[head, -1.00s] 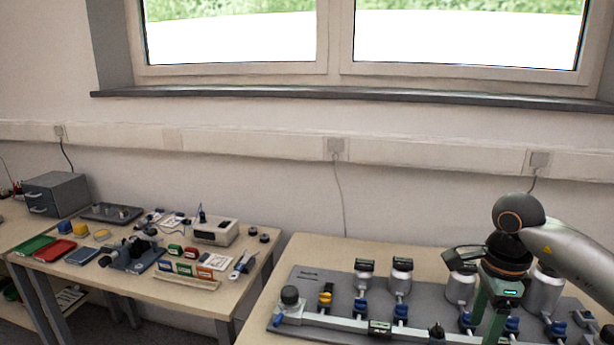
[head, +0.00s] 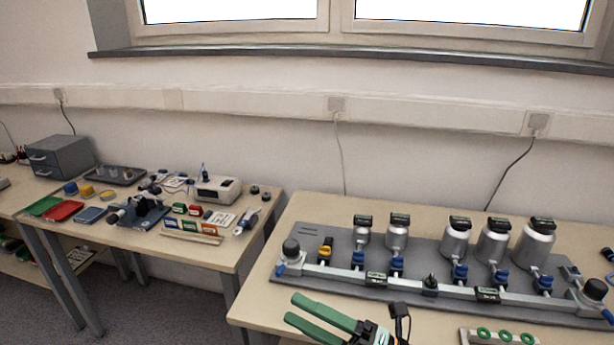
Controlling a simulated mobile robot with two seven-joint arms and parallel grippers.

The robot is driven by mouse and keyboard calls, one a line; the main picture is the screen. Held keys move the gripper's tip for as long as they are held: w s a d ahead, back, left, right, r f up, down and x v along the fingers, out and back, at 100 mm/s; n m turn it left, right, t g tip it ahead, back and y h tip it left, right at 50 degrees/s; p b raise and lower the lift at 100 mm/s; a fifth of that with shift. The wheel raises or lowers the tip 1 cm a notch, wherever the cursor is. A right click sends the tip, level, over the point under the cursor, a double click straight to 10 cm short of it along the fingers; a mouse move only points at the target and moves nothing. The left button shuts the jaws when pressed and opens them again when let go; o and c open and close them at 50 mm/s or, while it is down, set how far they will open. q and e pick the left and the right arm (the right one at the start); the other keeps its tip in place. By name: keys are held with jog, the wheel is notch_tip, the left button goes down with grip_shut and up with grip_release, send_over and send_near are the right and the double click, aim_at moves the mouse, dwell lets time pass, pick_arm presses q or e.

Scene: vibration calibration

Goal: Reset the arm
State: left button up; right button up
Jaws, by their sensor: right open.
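My right gripper (head: 293,309) shows at the bottom middle of the head view, with two long green fingers pointing left. The fingers are apart, with nothing between them. It is over the front edge of the right-hand table (head: 255,308), in front of the grey board (head: 330,249) and apart from it. Most of my right arm is below the picture. My left gripper is out of view.
The board carries several silver canisters (head: 497,243), blue valves and a pipe. A holder with green rings (head: 500,336) lies at the table's front right. The left table (head: 190,252) holds trays, a white device (head: 218,189) and small parts.

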jog(key=d+f+m+t+h, duration=0.45)
jog(key=f+m+h, duration=0.2)
jog(key=m, duration=0.45)
jog(key=d+f+m+t+h, duration=0.5)
jog(key=f+m, duration=0.3)
jog(key=m, duration=0.3)
jog(key=s+d+f+m+g+h, duration=0.2)
jog(key=s+f+m+g+h, duration=0.15)
jog(key=s+f, duration=0.35)
jog(key=s+d+f+m+g+h, duration=0.2)
jog(key=s+f+m+g, duration=0.35)
jog(key=f, duration=0.25)
pick_arm(q)
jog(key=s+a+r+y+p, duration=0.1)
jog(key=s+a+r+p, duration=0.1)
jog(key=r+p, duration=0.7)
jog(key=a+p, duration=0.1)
jog(key=p, duration=0.3)
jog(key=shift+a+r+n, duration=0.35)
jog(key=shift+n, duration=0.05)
pick_arm(e)
jog(key=s+d+r+t, duration=0.1)
jog(key=s+d+r, duration=0.1)
jog(key=r, duration=0.8)
jog(key=shift+s+d, duration=0.15)
jog(key=shift+d, duration=0.6)
jog(key=shift+r, duration=0.1)
